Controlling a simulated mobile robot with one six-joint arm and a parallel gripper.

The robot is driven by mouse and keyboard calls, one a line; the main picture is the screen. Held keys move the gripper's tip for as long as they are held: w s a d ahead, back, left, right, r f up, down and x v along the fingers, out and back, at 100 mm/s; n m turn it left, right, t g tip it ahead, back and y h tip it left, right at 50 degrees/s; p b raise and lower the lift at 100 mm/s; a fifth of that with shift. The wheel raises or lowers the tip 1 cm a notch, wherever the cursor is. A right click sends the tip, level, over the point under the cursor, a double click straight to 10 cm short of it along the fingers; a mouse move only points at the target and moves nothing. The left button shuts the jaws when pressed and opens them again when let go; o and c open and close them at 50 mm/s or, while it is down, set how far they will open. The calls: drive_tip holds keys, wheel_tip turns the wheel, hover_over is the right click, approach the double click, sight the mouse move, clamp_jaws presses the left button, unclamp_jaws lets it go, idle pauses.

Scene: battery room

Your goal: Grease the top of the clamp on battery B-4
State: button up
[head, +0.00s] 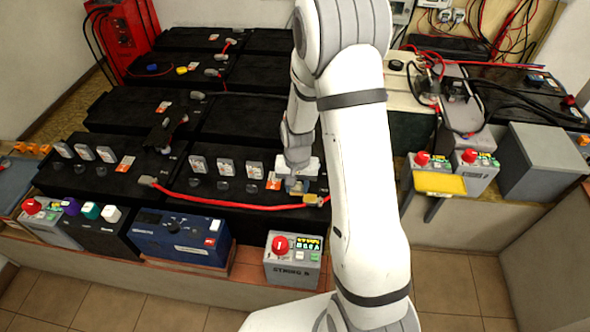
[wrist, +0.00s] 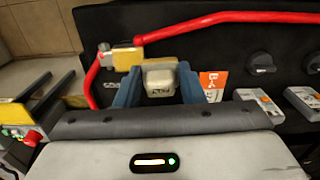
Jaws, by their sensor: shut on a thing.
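My gripper (head: 297,186) is low over the front right of the front battery row. In the wrist view its two blue-grey fingers (wrist: 160,70) are shut on a small pale block (wrist: 160,80) with dark marks. Just beyond the fingertips, a grey clamp with a yellowish patch (wrist: 126,58) sits at the end of a red cable (wrist: 225,18). Whether the held block touches the clamp, I cannot tell. The black battery (wrist: 250,88) carries an orange and white label (wrist: 213,82) starting with B; its number is unclear. In the head view my gripper partly hides the clamp area.
The red cable runs left to another clamp (head: 148,181). Grey-white caps (head: 225,167) stand along the battery top. A grey box with a red button (head: 293,258) stands on the ledge below. A yellow tray (head: 440,183) and a grey box (head: 545,160) are to the right.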

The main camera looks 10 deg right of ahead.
drive_tip(key=shift+s+d+r, duration=0.1)
drive_tip(key=shift+r, duration=0.6)
drive_tip(key=shift+d+r+p, duration=0.1)
drive_tip(key=shift+r+p, duration=1.6)
drive_tip(key=shift+r, duration=0.7)
